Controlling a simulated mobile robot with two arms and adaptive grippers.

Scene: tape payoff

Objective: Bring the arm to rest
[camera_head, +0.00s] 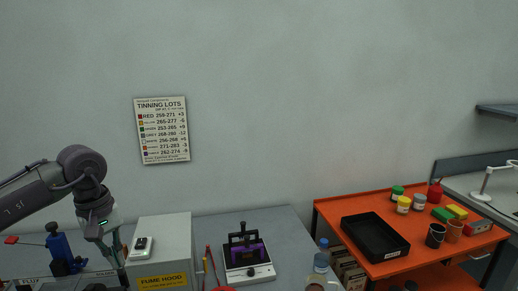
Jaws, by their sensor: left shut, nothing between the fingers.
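My left arm comes in from the left edge and bends downward at a rounded grey joint. My left gripper (116,262) points down at the lower left, just left of the fume hood box, and is shut with nothing held. Its tips are small and partly hard to make out against the things behind. My right arm and gripper do not show.
A grey box labelled FUME HOOD (176,228) stands close right of the gripper. A blue device (60,250) is to its left. A black and purple fixture (246,250) sits on the grey bench. An orange table (330,213) with a black tray (376,240) stands at right.

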